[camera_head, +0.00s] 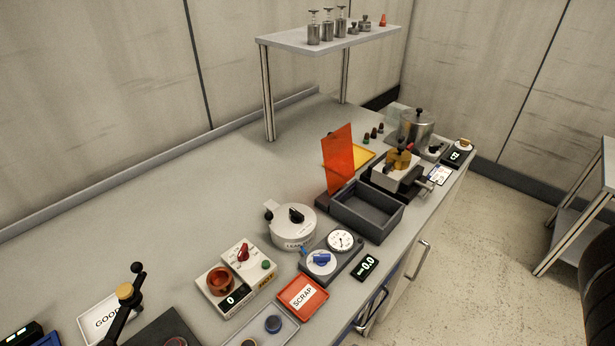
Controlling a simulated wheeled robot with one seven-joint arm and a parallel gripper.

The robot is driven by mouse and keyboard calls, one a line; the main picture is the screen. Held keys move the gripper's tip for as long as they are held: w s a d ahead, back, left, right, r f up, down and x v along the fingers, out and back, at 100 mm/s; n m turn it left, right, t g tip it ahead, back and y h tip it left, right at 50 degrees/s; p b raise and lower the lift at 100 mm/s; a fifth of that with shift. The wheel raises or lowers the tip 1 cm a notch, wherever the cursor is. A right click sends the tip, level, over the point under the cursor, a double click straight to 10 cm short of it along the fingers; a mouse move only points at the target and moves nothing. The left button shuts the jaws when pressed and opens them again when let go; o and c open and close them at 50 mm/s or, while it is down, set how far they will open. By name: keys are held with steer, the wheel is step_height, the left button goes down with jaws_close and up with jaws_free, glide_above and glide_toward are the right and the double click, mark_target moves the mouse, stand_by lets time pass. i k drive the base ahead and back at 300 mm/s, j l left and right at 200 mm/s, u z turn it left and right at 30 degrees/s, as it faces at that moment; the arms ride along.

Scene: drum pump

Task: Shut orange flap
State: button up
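An orange flap (338,158) stands upright, tilted slightly, at the left edge of a dark grey open box (368,212) on the workbench. The box's inside shows and looks empty. My gripper is not in view. A dark curved shape at the far right edge is cut off, and I cannot tell what it is.
A round white pot (291,228) and a gauge block (330,254) stand close in front of the box. A clamp device (397,170) and yellow tray (363,156) are behind it. A raised shelf (325,42) stands at the back. The bench left of the flap is clear.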

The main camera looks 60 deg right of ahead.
mark_target(337, 147)
steer(key=z, duration=1.2)
steer(key=i+j+u, duration=0.1)
steer(key=j+u, duration=0.15)
steer(key=i+j+u, duration=0.2)
steer(key=j, duration=0.25)
steer(key=j+u, duration=0.25)
steer(key=i+j, duration=0.05)
steer(key=j, duration=0.05)
